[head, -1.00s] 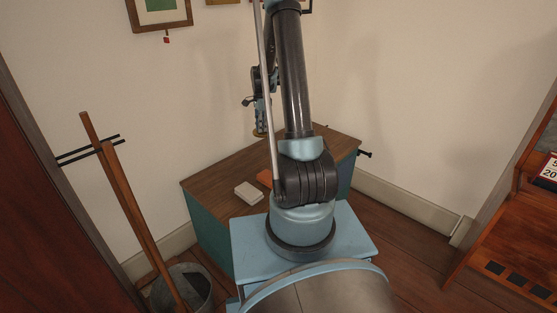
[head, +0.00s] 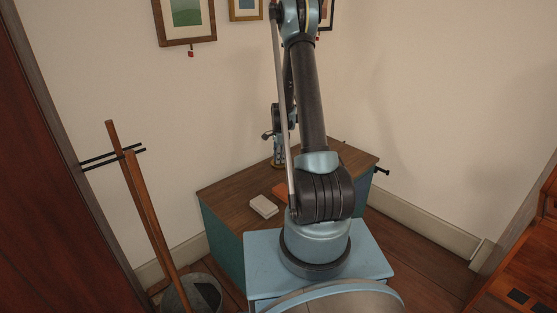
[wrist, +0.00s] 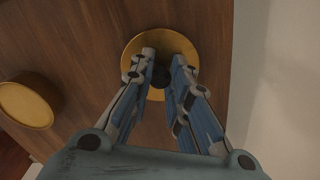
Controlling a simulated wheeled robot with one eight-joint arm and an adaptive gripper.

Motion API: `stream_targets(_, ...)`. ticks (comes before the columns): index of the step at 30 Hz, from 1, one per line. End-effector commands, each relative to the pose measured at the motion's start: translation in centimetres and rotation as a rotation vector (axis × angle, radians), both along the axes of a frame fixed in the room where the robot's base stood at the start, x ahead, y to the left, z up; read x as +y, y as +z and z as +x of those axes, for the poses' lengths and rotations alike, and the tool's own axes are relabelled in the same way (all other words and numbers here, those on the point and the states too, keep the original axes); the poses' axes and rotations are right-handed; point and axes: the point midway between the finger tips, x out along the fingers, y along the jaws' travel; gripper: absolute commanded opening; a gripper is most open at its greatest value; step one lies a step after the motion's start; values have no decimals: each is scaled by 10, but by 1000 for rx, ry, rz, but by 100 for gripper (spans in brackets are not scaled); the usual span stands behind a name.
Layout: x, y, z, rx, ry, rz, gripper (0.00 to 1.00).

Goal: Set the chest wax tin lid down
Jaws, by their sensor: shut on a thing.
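The wax tin lid (wrist: 168,40) is a round golden disc with a dark knob in the middle, seen from above in the wrist view. My gripper (wrist: 161,68) is shut on that knob. In the head view my gripper (head: 279,162) points down at the far part of the brown top of the chest (head: 230,188); the lid is too small there to make out clearly. I cannot tell whether the lid touches the wood. A round golden tin (wrist: 28,104) stands apart to the left in the wrist view.
A white box (head: 264,206) and an orange item (head: 280,190), partly behind my arm, lie on the chest top. The wall is close behind. A bucket (head: 190,294) with wooden poles stands at the left. Bare wood lies between lid and tin.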

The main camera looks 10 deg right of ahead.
Motion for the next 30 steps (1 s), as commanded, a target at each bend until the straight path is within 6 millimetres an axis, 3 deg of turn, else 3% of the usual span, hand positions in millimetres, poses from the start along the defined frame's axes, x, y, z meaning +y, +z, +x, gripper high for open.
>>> stream_targets(9,0,-2,0,0,0,0,0)
stream_targets(10,0,-3,0,0,0,0,19)
stream_targets(12,0,-2,0,0,0,0,34)
stream_targets(13,0,-2,0,0,0,0,37)
stream_targets(23,0,-1,0,0,0,0,37)
stream_targets(30,0,18,-1,0,0,0,37)
